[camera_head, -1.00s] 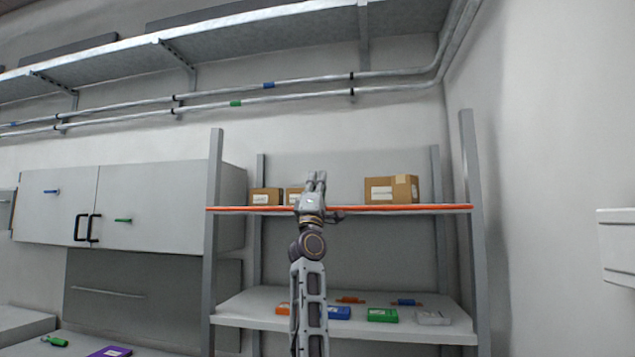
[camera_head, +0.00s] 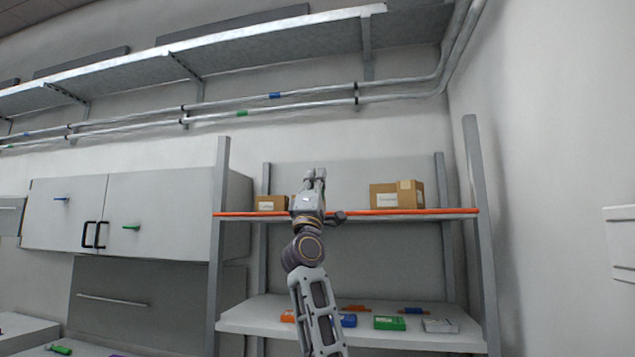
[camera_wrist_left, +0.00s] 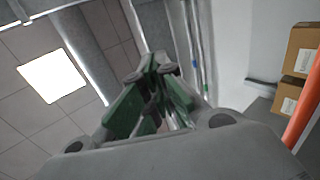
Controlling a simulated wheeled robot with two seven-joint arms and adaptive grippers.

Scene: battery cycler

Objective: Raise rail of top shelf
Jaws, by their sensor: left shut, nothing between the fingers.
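The top shelf of the rack (camera_head: 440,216) has an orange rail (camera_head: 430,211) along its front edge, lying level at the shelf's height. The rail also shows at the right edge of the left wrist view (camera_wrist_left: 304,112). My left gripper (camera_head: 314,174) points upward in front of the shelf, left of its middle, and its wrist covers part of the rail. In the left wrist view the green-padded fingers (camera_wrist_left: 155,68) are together with nothing held. I cannot tell whether my arm touches the rail. My right gripper is not in view.
Cardboard boxes stand on the top shelf, a large one (camera_head: 396,194) at right and a small one (camera_head: 271,203) at left. Several coloured cases lie on the lower shelf (camera_head: 260,318). Closed cabinets (camera_head: 150,215) hang at left; pipes (camera_head: 310,103) run above.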

